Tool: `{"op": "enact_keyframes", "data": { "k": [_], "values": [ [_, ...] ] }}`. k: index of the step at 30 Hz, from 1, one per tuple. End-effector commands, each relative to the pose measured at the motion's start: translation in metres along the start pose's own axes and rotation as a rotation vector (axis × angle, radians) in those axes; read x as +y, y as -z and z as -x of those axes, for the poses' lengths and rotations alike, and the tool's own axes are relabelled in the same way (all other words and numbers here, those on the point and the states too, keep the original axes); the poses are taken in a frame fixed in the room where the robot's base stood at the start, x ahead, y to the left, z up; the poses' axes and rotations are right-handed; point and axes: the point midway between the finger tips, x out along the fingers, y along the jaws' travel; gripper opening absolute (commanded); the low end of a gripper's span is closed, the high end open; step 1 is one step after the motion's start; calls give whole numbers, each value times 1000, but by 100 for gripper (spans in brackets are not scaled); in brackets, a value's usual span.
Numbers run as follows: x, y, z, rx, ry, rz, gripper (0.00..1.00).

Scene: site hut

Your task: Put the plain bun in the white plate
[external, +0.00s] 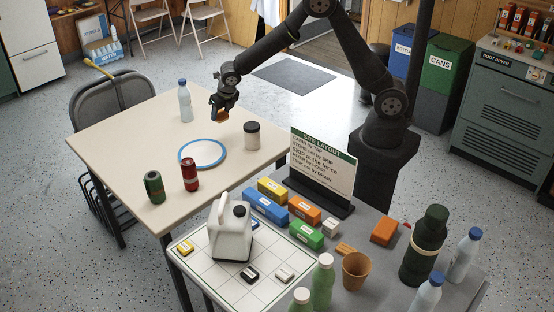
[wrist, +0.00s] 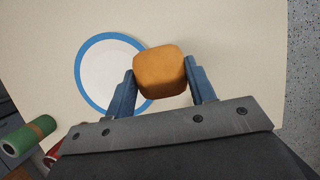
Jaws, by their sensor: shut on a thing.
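My gripper (external: 219,115) is shut on the plain bun (wrist: 160,71), a rounded golden-brown block held between its two blue fingers. In the external view the bun (external: 222,116) shows small at the gripper's tip, above the cream table. The white plate (external: 202,154) with a blue rim lies on that table, nearer the camera and left of the gripper. In the wrist view the plate (wrist: 100,72) is left of the bun and partly hidden behind the bun and the left finger. The plate looks empty where it shows.
A clear bottle (external: 185,101) stands behind the plate, a dark-lidded jar (external: 251,135) right of it. A green can (external: 154,187) and a red can (external: 190,174) stand in front. The grey table at front is crowded with blocks, bottles and a white jug (external: 232,235). The cream table's left side is clear.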

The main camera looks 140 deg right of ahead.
Motion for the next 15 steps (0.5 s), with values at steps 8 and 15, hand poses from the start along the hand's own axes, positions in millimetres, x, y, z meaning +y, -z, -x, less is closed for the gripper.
{"op": "enact_keyframes", "data": {
  "k": [8,15],
  "values": [
    [56,21,-29,0,1,3,24],
    [69,27,-39,1,2,0,24]
  ]
}}
